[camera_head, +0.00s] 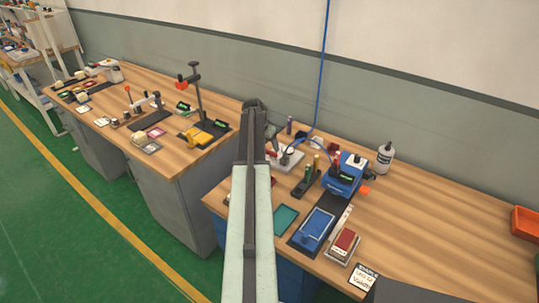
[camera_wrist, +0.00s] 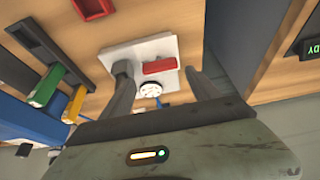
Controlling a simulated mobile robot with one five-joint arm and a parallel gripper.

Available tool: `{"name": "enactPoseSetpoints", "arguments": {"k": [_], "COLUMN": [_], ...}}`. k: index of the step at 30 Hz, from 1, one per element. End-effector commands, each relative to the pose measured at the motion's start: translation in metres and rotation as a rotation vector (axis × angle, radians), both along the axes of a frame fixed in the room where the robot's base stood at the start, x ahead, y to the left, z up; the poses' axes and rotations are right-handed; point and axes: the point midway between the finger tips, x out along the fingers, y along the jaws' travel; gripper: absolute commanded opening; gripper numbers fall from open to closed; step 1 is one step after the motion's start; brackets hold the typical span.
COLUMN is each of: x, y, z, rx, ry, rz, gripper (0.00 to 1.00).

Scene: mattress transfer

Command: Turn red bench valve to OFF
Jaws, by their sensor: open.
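The red valve handle (camera_wrist: 160,66) is a short bar on a pale mounting plate (camera_wrist: 110,54) in the wrist view. A white round dial (camera_wrist: 150,89) is beside it on the plate. My gripper (camera_wrist: 157,71) is open, with one finger on each side of the red handle and a gap on both sides. I cannot tell how far the fingers are from the plate in depth. In the head view the plate (camera_head: 291,161) shows on the near bench just right of my arm, and my arm hides part of that area.
A blue machine (camera_head: 344,175), a white bottle (camera_head: 385,155) and a blue tray (camera_head: 315,228) stand to the right on the bench. The bench's right part is mostly clear.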

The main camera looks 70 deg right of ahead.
Motion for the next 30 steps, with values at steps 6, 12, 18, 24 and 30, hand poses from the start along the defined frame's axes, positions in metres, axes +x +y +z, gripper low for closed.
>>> {"name": "enactPoseSetpoints", "arguments": {"k": [6, 12, 18, 24, 30], "x": [-0.003, -0.004, -0.004, -0.002, -0.001], "y": [-0.015, -0.019, -0.019, -0.014, -0.017], "z": [-0.045, -0.051, -0.049, -0.049, -0.049], "rx": [0.0, 0.0, 0.0, 0.0, 0.002], "ry": [0.0, 0.0, 0.0, 0.0, -0.001], "rz": [0.002, 0.003, 0.003, 0.005, 0.027], "gripper": [0.71, 0.71, 0.6, 0.21, 0.21]}}
